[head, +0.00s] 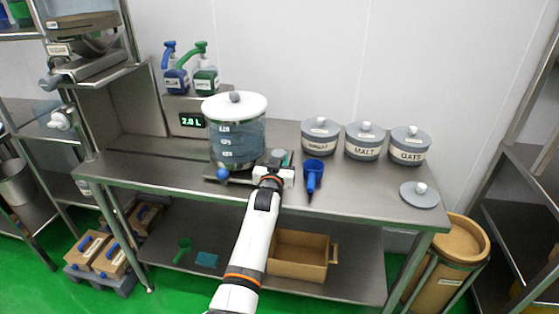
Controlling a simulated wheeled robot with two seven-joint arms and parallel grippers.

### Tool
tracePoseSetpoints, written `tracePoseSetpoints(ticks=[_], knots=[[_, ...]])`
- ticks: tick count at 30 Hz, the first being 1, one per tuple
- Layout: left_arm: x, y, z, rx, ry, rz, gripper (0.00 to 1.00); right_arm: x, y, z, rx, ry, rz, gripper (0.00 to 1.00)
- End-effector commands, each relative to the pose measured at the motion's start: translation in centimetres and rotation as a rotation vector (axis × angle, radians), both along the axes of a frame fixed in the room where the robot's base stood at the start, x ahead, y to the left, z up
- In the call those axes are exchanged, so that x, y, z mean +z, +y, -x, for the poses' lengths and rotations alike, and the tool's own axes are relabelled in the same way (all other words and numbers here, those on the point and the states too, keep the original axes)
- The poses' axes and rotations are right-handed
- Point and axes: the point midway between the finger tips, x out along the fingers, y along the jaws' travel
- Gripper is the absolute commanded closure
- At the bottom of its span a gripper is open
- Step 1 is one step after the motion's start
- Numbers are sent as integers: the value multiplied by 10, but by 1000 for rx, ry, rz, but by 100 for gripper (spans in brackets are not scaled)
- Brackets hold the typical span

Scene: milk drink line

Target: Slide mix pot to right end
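The mix pot (237,135), a large clear vessel with level marks and a white lid, stands upright left of centre on the steel table (370,199). A blue knob (222,174) shows low on its front. My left gripper (276,165) is at the pot's lower right, close to its base. Whether it touches the pot, and whether its fingers are open or shut, I cannot tell. My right gripper is not in view.
A blue scoop (313,175) lies just right of my gripper. Several grey canisters, including the malt canister (364,142), stand along the back right. A loose grey lid (419,195) lies near the right end. A 2.0 L display (192,120) is behind left.

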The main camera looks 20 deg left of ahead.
Motion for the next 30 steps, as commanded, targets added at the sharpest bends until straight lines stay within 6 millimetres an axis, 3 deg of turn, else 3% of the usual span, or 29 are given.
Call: tracePoseSetpoints(ticks=[8, 9, 12, 23, 30], knots=[[-3, -4, 0, -6, 3, 3, 100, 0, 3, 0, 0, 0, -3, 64], [-3, -4, 0, -6, 3, 3, 70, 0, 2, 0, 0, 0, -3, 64], [-2, -4, 0, -5, 2, 3, 55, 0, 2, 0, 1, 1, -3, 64], [-1, -3, 3, -3, 1, 2, 55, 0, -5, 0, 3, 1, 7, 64], [-3, -11, 36, -3, 1, 2, 55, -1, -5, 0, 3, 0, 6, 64]])
